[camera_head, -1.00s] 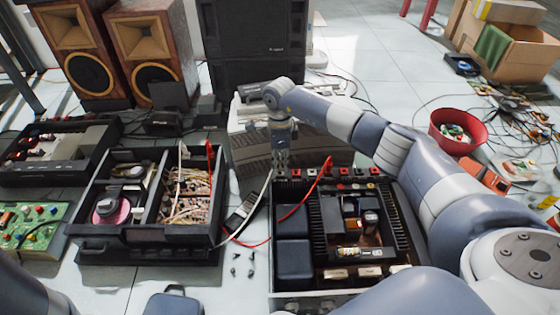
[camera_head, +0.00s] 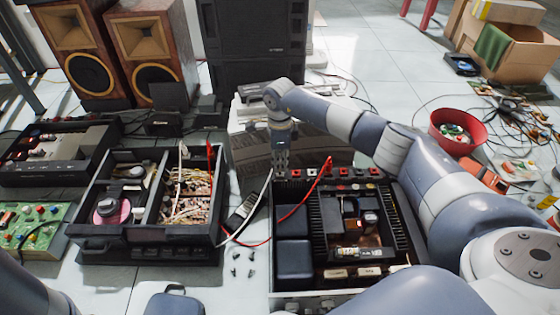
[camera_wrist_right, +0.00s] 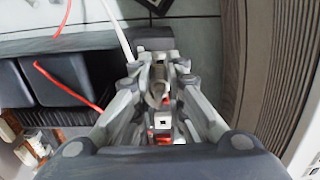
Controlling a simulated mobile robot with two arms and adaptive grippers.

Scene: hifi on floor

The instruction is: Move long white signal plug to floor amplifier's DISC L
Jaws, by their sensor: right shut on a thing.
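The floor amplifier (camera_head: 409,222) is the open black chassis in front of me, with a row of red and white sockets (camera_head: 343,172) along its far edge. Labels such as DISC L are too small to read. My right gripper (camera_head: 281,167) is at the left end of that row, pointing down, shut on the white signal plug. The plug is mostly hidden by the fingers. Its white cable (camera_head: 257,207) droops down-left; in the right wrist view the cable (camera_wrist_right: 118,28) runs up to the fingertips (camera_wrist_right: 158,84), with sockets (camera_wrist_right: 163,122) just below them. My left gripper is not in view.
A red cable (camera_head: 300,206) arches from the socket row across the amplifier. A black divided tray (camera_head: 150,256) with wires and parts stands to the left. Several small dark pieces (camera_head: 237,272) lie on the floor between them. A slatted dark unit (camera_head: 250,150) is behind.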

